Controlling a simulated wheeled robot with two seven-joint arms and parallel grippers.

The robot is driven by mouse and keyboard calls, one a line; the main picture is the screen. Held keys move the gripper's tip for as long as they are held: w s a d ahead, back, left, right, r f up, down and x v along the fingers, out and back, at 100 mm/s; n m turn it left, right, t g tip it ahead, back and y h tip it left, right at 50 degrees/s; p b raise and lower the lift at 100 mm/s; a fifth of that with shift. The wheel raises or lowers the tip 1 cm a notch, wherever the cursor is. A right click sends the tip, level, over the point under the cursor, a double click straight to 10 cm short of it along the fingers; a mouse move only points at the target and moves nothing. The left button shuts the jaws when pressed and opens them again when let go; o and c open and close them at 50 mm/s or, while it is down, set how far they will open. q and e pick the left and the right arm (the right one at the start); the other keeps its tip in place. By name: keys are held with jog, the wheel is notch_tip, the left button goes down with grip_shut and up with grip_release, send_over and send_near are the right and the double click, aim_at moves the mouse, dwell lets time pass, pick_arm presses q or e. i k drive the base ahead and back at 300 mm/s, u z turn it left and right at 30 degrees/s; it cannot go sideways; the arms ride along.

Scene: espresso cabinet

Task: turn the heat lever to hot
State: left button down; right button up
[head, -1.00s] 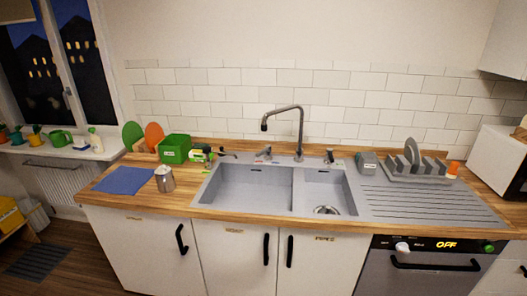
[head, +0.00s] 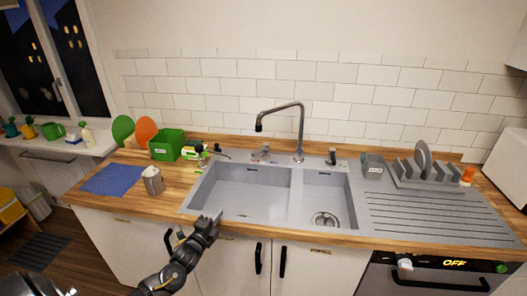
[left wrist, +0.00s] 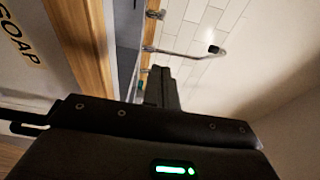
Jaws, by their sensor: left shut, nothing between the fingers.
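The tap (head: 299,130) stands behind the grey double sink (head: 240,190). A small metal lever (head: 265,152) stands on the back ledge left of the tap, with small coloured marks near its base. Another short fitting (head: 332,157) stands right of the tap. I cannot tell from their size which way either handle is set. My left gripper (head: 210,226) is shut and empty, at the sink's front edge and well apart from the levers. In the left wrist view its fingers (left wrist: 162,88) point toward the sink and the tap (left wrist: 185,52). My right gripper is out of view.
A metal jug (head: 152,181) and blue cloth (head: 114,179) lie left of the sink. A green box (head: 166,144) stands behind them. A dish rack (head: 424,172) stands on the right drainer. The space above the sink is clear apart from the tap's spout.

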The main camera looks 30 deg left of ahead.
aim_at(266, 146)
jog(key=i, duration=1.05)
